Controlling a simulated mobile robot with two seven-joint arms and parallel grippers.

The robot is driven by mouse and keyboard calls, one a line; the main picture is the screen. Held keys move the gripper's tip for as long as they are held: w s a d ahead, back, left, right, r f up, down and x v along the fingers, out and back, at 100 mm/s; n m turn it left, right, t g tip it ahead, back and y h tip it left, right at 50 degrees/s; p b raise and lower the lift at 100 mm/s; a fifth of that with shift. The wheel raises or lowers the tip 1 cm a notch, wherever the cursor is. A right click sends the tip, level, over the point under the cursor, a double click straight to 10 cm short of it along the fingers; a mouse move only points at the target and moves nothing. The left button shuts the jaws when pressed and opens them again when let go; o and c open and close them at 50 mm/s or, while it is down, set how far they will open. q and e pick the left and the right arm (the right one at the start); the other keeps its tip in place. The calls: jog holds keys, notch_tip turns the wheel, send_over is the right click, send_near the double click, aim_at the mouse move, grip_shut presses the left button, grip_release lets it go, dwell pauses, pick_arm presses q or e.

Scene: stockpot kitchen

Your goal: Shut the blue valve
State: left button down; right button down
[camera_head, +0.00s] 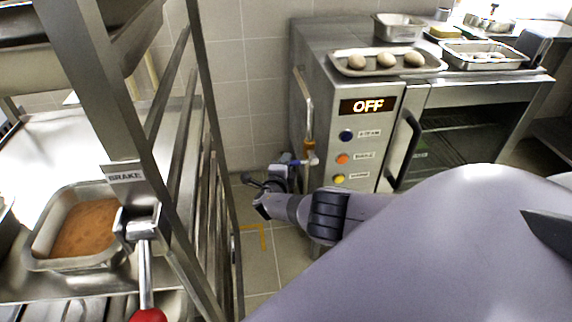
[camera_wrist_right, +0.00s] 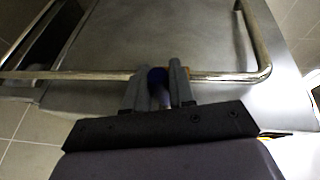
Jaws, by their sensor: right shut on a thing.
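The blue valve (camera_head: 309,161) is on the pipe at the left side of the steel oven, low down below a brass fitting (camera_head: 308,145). In the right wrist view, the blue handle (camera_wrist_right: 157,77) shows between the two fingers of my right gripper (camera_wrist_right: 158,88), in front of the horizontal-looking pipe. My right gripper (camera_head: 300,163) is shut on the handle, which appears to point across the pipe. The fingers cover part of it, so its exact angle is hard to tell. My left gripper is not in view.
The oven (camera_head: 350,115) shows "OFF" above coloured knobs. A tray (camera_head: 345,68) with round items lies on top. A steel rack (camera_head: 205,150) stands left, with a brake lever (camera_head: 146,270) and a brown-filled pan (camera_head: 45,262). A narrow floor gap (camera_head: 262,270) separates rack and oven.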

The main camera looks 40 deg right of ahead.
jog(key=shift+s, duration=0.1)
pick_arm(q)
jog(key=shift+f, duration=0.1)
pick_arm(e)
jog(key=c, duration=1.3)
grip_release()
